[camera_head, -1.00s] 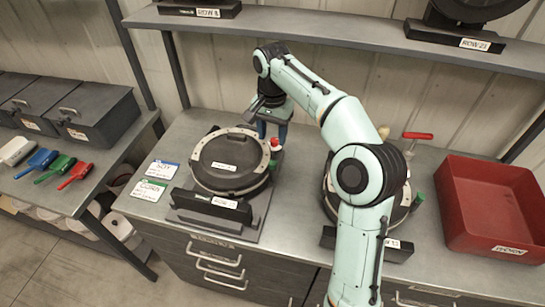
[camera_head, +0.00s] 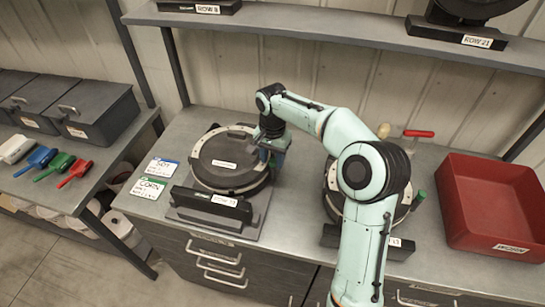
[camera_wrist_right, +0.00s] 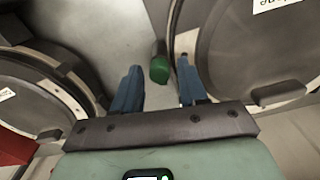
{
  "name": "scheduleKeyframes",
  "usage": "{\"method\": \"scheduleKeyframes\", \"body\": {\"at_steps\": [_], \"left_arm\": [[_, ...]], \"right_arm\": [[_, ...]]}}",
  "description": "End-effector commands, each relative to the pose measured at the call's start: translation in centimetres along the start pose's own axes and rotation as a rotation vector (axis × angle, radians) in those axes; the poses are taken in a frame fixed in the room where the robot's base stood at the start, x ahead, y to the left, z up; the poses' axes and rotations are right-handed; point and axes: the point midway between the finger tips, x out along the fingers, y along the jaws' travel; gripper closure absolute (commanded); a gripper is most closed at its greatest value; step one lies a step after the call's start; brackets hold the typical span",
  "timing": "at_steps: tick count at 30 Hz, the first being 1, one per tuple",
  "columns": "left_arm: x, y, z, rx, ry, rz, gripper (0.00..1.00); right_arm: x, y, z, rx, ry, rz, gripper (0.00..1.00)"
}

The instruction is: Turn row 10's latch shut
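The left seed meter (camera_head: 222,165) is a round dark housing with a pale rim on a flat base, with a row plate (camera_head: 212,202) in front. Its number is too small to read surely. My right gripper (camera_head: 274,150) is at the meter's right rim and covers the fittings there. In the right wrist view its two blue fingers are apart, with a green-capped knob (camera_wrist_right: 159,68) in line with the gap between their tips, beside the meter's rim (camera_wrist_right: 188,65). I cannot tell whether they touch it. My left gripper is out of view.
A red tray (camera_head: 490,208) stands to the right. Two seed cards (camera_head: 150,187) lie left of the first meter. A shelf (camera_head: 330,30) runs above the bench.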

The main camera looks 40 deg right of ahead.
Motion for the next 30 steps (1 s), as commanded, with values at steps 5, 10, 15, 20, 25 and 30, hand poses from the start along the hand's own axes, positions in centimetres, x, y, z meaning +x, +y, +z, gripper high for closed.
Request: {"method": "scheduleKeyframes", "body": {"at_steps": [5, 10, 15, 20, 25, 30], "left_arm": [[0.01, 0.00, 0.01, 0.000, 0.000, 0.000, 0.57], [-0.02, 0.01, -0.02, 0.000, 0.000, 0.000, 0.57], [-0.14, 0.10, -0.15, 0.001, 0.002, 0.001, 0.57], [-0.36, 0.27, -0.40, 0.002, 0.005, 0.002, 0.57], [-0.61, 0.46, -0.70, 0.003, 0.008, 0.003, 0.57], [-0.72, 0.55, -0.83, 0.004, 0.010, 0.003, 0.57]], "right_arm": [[-0.01, 0.00, 0.01, 0.000, 0.000, 0.000, 1.00], [-0.02, 0.00, 0.01, -0.006, 0.000, 0.000, 1.00], [-0.07, -0.03, 0.00, -0.046, 0.000, -0.001, 1.00], [-0.10, -0.08, 0.03, -0.133, 0.000, -0.001, 1.00], [-0.10, -0.05, 0.03, -0.272, -0.001, 0.001, 1.00], [-0.09, -0.07, 0.03, -0.432, 0.000, -0.001, 1.00]]}}
